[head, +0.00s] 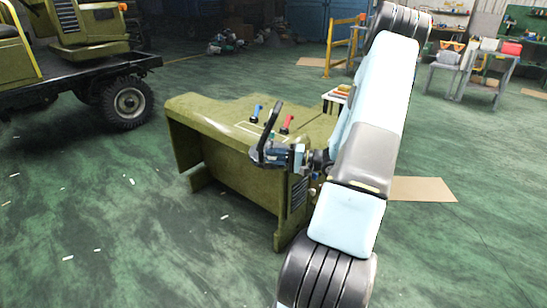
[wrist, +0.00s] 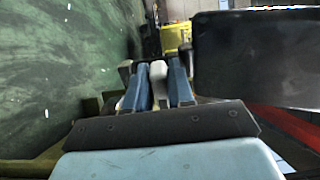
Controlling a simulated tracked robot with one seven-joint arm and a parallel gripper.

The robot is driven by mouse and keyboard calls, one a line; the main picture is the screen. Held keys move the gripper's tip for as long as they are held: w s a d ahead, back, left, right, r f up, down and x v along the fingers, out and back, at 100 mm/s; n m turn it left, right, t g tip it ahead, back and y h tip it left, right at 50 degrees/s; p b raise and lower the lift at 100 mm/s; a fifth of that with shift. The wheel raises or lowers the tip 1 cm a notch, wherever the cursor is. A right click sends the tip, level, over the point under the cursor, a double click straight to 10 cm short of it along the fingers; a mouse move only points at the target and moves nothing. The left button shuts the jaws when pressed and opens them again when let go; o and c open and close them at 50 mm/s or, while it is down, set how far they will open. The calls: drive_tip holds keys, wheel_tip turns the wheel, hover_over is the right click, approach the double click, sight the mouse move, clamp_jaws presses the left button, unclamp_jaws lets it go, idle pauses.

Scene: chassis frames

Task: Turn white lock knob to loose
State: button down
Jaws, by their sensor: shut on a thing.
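In the wrist view, the white lock knob (wrist: 158,72) stands upright between the two blue fingers of my gripper (wrist: 159,84). The fingers are closed around it, one on each side, and hide its sides. In the head view, my gripper (head: 273,157) is at the near right end of the olive-green chassis cabinet (head: 232,178), just below a black looped part (head: 266,135). The white knob cannot be made out in the head view.
A blue lever (head: 256,111) and a red lever (head: 287,122) stand on the cabinet top. In the wrist view, a large dark panel (wrist: 255,60) is close on the right and a red bar (wrist: 288,128) runs below it. Green floor around the cabinet is mostly clear.

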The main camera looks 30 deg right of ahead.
drive_tip(key=shift+s+a+f, duration=0.1)
drive_tip(key=shift+f, duration=0.15)
drive_tip(key=c, duration=1.4)
unclamp_jaws()
drive_tip(key=o, duration=0.3)
drive_tip(key=shift+r, duration=0.1)
drive_tip(key=v, duration=1.3)
drive_tip(key=shift+s+d, duration=0.25)
drive_tip(key=shift+d, duration=0.1)
